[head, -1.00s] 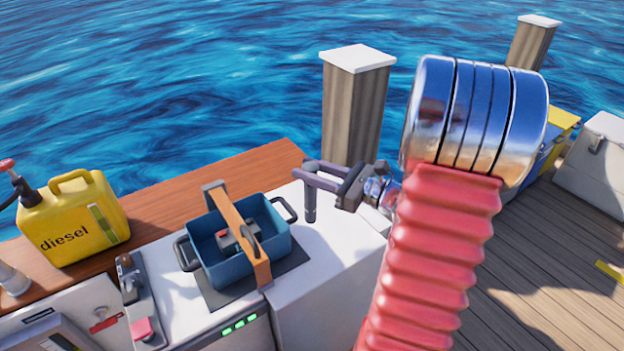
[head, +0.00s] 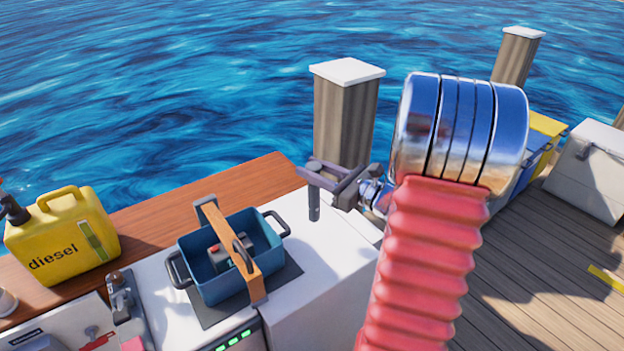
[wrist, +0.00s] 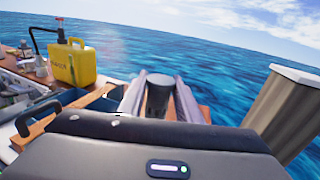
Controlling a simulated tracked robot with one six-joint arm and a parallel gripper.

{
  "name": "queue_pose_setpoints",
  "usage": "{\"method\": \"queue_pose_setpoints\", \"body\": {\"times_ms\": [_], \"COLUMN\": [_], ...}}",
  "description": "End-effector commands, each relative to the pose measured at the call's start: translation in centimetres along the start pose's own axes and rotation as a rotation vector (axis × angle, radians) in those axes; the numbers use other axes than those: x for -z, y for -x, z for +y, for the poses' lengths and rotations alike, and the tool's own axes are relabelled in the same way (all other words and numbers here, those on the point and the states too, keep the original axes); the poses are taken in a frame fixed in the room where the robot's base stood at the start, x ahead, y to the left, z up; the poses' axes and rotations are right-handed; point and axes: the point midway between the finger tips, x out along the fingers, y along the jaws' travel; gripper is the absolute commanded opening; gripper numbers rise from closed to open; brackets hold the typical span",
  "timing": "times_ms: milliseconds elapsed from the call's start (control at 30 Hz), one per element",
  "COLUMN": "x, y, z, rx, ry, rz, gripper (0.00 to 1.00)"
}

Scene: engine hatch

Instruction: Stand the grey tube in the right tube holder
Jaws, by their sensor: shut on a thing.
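My gripper (head: 313,174) is above the white counter, right of the blue pot, in the head view. Its two jaws are shut on the grey tube (head: 314,206), which hangs upright below them. In the wrist view, the jaws (wrist: 159,92) stand on either side of the dark grey tube (wrist: 159,99), whose upper end shows between them. In the head view the tube's lower end seems just above the counter; I cannot tell if it touches. I cannot make out the right tube holder in either view.
The blue pot (head: 199,274) with an orange strap and handles stands left of the tube. A yellow diesel can (head: 62,240) is farther left on the wooden ledge (head: 150,215). A post (head: 343,125) rises behind the gripper. My red arm covers the right of the counter.

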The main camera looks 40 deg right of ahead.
Motion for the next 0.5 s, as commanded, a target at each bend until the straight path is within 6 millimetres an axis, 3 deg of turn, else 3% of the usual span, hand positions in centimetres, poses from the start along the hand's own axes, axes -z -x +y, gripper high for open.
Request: {"method": "queue_pose_setpoints", "body": {"times_ms": [200, 300, 400, 500], "x": [0.0, 0.0, 0.1, 0.1], "y": [0.1, 0.6, 1.1, 1.4], "z": [-9.3, -13.0, -15.4, -16.6], "rx": [0.26, 0.367, 0.441, 0.477], "ry": [0.007, -0.002, -0.012, -0.017], "rz": [0.002, 0.002, 0.002, 0.002], "gripper": [0.0, 0.0, 0.0, 0.0]}}
